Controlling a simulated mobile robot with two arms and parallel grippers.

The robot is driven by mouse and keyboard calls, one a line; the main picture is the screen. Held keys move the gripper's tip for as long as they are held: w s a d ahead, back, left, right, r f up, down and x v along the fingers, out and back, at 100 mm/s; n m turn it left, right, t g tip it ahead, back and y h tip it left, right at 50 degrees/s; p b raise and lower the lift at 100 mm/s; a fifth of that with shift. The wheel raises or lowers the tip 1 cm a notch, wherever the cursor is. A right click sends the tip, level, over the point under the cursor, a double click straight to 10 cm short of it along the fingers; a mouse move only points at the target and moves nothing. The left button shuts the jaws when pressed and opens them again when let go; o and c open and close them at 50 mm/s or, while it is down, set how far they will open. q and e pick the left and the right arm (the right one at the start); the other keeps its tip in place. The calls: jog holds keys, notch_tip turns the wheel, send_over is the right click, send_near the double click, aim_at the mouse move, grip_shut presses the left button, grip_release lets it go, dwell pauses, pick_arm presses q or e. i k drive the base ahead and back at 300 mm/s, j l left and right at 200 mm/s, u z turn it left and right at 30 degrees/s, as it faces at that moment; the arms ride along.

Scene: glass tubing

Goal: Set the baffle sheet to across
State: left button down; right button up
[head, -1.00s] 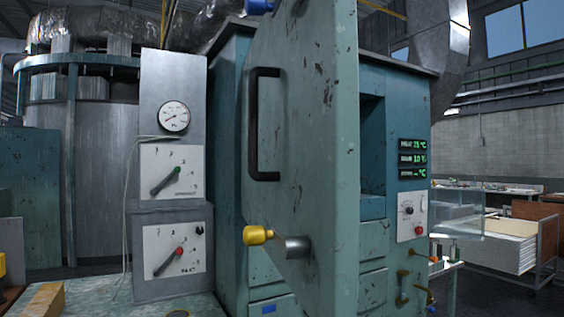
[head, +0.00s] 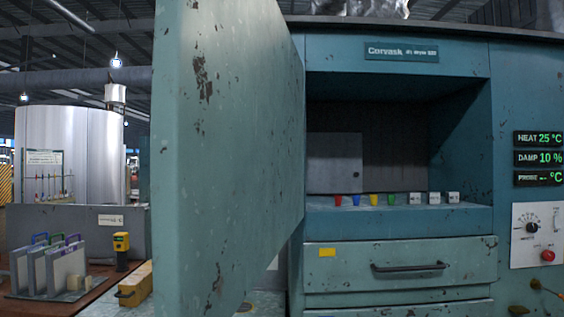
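The teal Corvask dryer (head: 395,217) stands before me with its door (head: 225,150) swung open toward me and its chamber visible. A flat light grey panel (head: 335,162) stands upright at the back left of the chamber; it may be the baffle sheet, but no label on it confirms this. The door hides the chamber's left side. Several grey plates (head: 68,268) with coloured handles stand upright on the bench at the left. Neither of my grippers shows in the head view.
Small coloured pieces (head: 374,199) and white tags (head: 434,198) line the chamber's front ledge. A closed drawer (head: 345,267) lies below. At right are displays (head: 538,158), a control panel (head: 537,234) and brass-coloured knobs (head: 518,310). A yellow block (head: 134,283) sits on the left bench.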

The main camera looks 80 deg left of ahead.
aim_at(333, 161)
jog(key=i+j+u, duration=0.1)
jog(key=u, duration=0.35)
jog(key=i+u, duration=0.35)
jog(key=u, duration=0.15)
jog(key=i+l+u, duration=0.1)
jog(key=u, duration=0.35)
jog(key=i+l+u, duration=0.15)
jog(key=i+u, duration=0.15)
jog(key=u, duration=0.15)
jog(key=i+l+u, duration=0.15)
jog(key=u, duration=0.35)
jog(key=i+l+u, duration=0.25)
jog(key=u, duration=0.95)
